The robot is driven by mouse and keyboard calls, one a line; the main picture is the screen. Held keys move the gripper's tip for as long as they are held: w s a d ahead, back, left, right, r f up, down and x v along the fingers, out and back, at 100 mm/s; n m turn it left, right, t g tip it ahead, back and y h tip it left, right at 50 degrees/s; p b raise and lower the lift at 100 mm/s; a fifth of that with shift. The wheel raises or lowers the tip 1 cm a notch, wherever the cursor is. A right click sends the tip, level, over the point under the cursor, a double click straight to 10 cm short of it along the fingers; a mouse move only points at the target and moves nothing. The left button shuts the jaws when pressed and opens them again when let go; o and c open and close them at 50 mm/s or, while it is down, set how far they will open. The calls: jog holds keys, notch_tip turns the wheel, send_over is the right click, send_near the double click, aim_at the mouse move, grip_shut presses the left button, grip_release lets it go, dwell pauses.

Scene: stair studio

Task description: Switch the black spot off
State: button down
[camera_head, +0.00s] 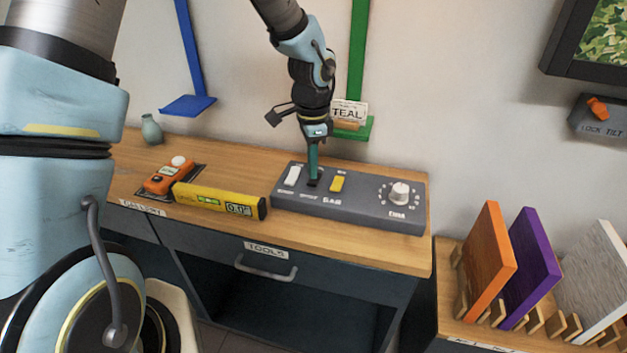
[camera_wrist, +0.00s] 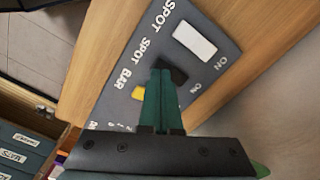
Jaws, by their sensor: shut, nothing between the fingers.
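A grey control panel (camera_head: 350,208) lies on the wooden bench top, with a white rocker switch (camera_head: 292,176), a black rocker switch, a yellow rocker switch (camera_head: 337,183) and a round dial (camera_head: 399,193). My gripper (camera_head: 312,182) points down with its teal fingers shut and empty, its tips at the black switch. In the wrist view the fingertips (camera_wrist: 160,75) overlap the black switch (camera_wrist: 176,73), hiding part of it; I cannot tell whether they press it. The white switch (camera_wrist: 195,40) is beside it and the yellow switch (camera_wrist: 138,93) is partly covered. The labels read SPOT, SPOT and BAR.
A yellow level (camera_head: 220,201) and an orange device (camera_head: 161,179) lie left of the panel. A small vase (camera_head: 152,130) stands at the back left. A green bracket (camera_head: 354,130) with a TEAL card is on the wall behind. Coloured boards (camera_head: 486,262) stand at right.

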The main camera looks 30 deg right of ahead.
aim_at(309, 182)
jog(key=shift+f+b, duration=0.6)
jog(key=shift+f, duration=0.45)
dwell(0.4)
jog(key=shift+r, duration=0.15)
notch_tip(309, 182, up, 7)
jog(key=p, duration=0.6)
dwell(0.5)
jog(key=shift+w+a, duration=0.2)
jog(key=shift+a, duration=0.15)
jog(key=w+a+r+n, duration=0.2)
jog(key=a+r+n, duration=0.15)
jog(key=a, duration=0.55)
jog(key=w+a+r+n, duration=0.2)
jog(key=a+n, duration=0.3)
jog(key=a, duration=0.3)
jog(key=s+a+r+n, duration=0.1)
jog(key=s+a+n, duration=0.1)
jog(key=a+n, duration=0.3)
jog(key=s+a+r+n+t, duration=0.1)
jog(key=s+a+r+n, duration=0.1)
jog(key=a+n, duration=0.4)
jog(key=a, duration=0.5)
jog(key=shift+s+a+t, duration=0.3)
